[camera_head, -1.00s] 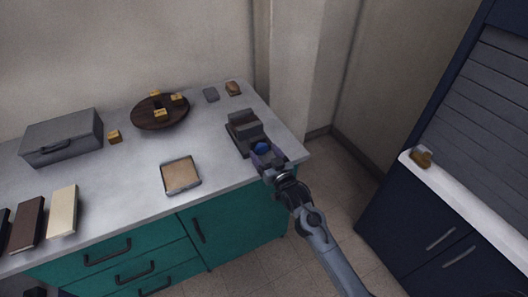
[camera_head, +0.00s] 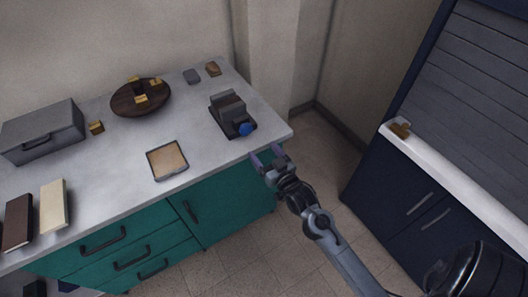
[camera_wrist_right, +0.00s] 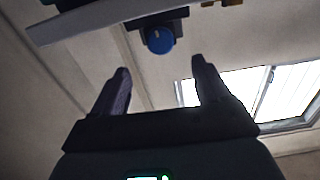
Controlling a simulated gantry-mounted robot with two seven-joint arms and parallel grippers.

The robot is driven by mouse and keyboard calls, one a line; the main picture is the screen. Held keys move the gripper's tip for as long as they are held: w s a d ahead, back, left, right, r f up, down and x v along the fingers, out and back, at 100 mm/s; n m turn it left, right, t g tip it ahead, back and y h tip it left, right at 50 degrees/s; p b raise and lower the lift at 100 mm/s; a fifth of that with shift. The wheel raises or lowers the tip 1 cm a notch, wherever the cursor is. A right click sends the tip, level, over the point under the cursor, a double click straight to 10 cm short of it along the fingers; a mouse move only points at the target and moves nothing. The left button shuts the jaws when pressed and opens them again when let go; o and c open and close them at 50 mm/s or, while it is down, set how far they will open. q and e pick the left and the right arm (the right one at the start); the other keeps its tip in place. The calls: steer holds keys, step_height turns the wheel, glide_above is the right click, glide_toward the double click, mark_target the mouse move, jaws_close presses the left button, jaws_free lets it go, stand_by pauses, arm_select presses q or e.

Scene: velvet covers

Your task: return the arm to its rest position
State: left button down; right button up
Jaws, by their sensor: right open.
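My right gripper (camera_head: 268,158) is open and empty in the head view, just off the front right edge of the grey counter (camera_head: 205,128). Its two purple-grey fingers (camera_wrist_right: 160,85) stand apart with nothing between them in the right wrist view. Beyond them is a dark device (camera_head: 230,112) with a blue knob (camera_head: 246,129). The knob also shows in the right wrist view (camera_wrist_right: 159,40), apart from the fingertips. My left gripper is not in view.
The counter holds a framed tan tray (camera_head: 167,160), a round dark board (camera_head: 125,102) with small yellow blocks, a grey case (camera_head: 42,130) and book-like blocks at left. A blue cabinet (camera_head: 395,205) with a white ledge stands right. Open floor (camera_head: 310,150) lies between.

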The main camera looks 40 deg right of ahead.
steer(key=s+a+f+n+g+y+p, duration=0.1)
steer(key=s+a+n+g+y+p, duration=0.15)
steer(key=s+a+g, duration=0.75)
steer(key=s+a+f+n+g+y+p, duration=0.25)
steer(key=s+a, duration=0.35)
steer(key=s, duration=0.8)
step_height(320, 180, up, 38)
steer(key=g+p, duration=0.1)
steer(key=p, duration=3.7)
steer(key=shift+s+d+h+p, duration=0.35)
steer(key=shift+s+d+h, duration=0.05)
steer(key=shift+g, duration=0.25)
